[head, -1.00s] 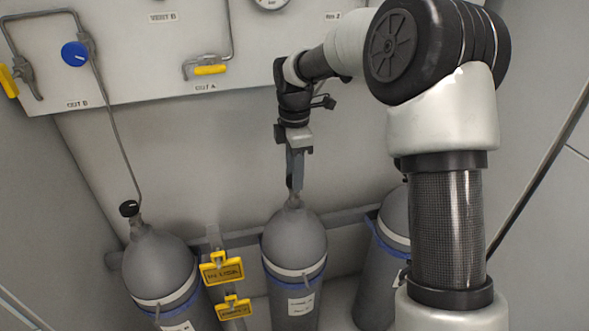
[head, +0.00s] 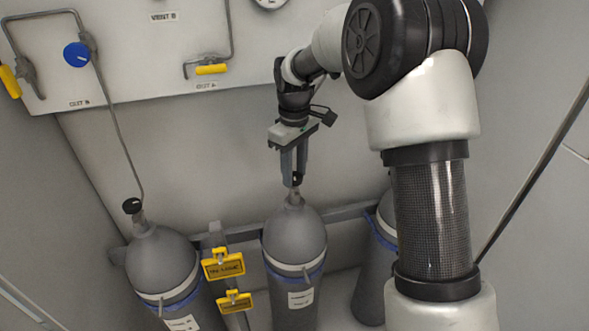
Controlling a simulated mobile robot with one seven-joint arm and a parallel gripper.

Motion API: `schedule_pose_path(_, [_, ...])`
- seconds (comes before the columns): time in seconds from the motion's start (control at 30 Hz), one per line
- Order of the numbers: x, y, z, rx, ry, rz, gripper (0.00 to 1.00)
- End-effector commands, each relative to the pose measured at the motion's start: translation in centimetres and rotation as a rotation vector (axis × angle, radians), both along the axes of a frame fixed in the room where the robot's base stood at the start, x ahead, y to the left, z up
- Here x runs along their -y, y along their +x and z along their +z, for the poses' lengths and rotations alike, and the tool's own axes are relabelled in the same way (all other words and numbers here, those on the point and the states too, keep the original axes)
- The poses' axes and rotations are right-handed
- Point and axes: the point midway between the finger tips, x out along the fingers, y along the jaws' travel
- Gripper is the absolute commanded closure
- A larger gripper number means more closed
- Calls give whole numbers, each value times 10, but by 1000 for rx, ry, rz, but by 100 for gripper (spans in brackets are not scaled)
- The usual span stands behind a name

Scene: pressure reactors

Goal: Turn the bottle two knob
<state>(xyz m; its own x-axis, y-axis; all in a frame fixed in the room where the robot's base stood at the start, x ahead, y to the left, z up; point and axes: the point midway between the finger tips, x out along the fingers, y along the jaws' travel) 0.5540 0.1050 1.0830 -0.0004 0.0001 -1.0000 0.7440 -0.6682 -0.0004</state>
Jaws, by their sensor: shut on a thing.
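Three grey gas bottles stand along the back wall. My gripper (head: 293,182) points down over the neck of the middle bottle (head: 294,238). Its fingers are shut on the dark knob on top of that bottle, which is mostly hidden between the fingertips. The middle bottle stands upright with a white label, too small to read. The left bottle (head: 163,258) has a black knob (head: 131,206) with a pipe rising from it. The right bottle (head: 372,265) is largely hidden behind my arm.
A panel above carries a blue knob (head: 77,54) and yellow-handled valves (head: 211,69). Yellow tags (head: 223,264) hang on a post between the left and middle bottles. A grey rail (head: 340,214) runs behind the bottles.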

Motion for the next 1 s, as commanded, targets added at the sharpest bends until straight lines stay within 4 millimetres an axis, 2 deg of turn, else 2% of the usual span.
schedule_pose_path(1.0, [-1,0,2,2,0,-965,88])
